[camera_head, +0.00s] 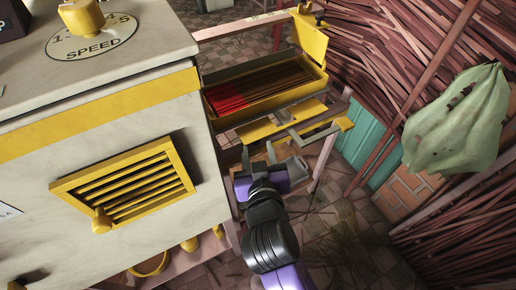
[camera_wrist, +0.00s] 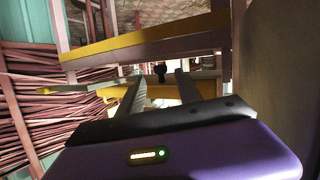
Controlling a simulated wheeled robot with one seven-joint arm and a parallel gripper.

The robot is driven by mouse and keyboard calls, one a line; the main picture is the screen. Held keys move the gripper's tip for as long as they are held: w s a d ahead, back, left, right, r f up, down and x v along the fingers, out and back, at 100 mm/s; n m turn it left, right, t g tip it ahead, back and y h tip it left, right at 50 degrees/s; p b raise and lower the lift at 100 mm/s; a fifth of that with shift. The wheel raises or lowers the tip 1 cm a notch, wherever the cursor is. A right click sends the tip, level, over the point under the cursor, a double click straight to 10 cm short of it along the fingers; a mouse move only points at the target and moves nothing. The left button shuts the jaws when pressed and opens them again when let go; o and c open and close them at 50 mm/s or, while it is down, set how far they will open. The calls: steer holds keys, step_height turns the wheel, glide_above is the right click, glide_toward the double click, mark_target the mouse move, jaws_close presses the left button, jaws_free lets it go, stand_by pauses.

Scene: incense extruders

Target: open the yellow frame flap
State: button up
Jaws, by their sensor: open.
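A yellow frame (camera_head: 272,98) holding a bed of red and brown incense sticks juts out right of the machine. A yellow plate (camera_head: 285,120) hangs low along its near side, and a raised yellow panel (camera_head: 312,42) stands at its far end. I cannot tell for certain which piece is the flap. My gripper (camera_head: 272,152) is open and empty below the near side of the frame. In the wrist view my gripper (camera_wrist: 159,86) points at a yellow bar (camera_wrist: 157,91) with a small dark knob (camera_wrist: 160,72) above it; contact cannot be told.
The pale machine (camera_head: 120,125) stands close on the left, with a yellow louvred vent (camera_head: 130,182) and a speed dial (camera_head: 84,18). Bundled reddish sticks (camera_head: 440,60) and a pale green hanging object (camera_head: 455,120) are on the right. Tiled floor shows below.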

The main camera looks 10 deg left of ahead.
steer(key=shift+s, duration=0.1)
steer(key=f+p+v, duration=0.1)
steer(key=v, duration=0.7)
steer(key=shift+s+d, duration=0.15)
steer(key=shift+s, duration=0.4)
steer(key=shift+f, duration=0.15)
stand_by(0.6)
step_height(320, 180, up, 4)
steer(key=s+a+n+t+y, duration=0.1)
steer(key=s+n+y, duration=0.1)
steer(key=y, duration=0.1)
steer(key=s+d+f+m+h, duration=0.2)
steer(key=s+d+m+h, duration=0.4)
steer(key=s+d, duration=1.8)
step_height(320, 180, up, 18)
steer(key=p, duration=1.7)
steer(key=shift+s+a+f+g+p, duration=0.25)
steer(key=shift+a+g+p, duration=0.1)
steer(key=shift+a, duration=0.15)
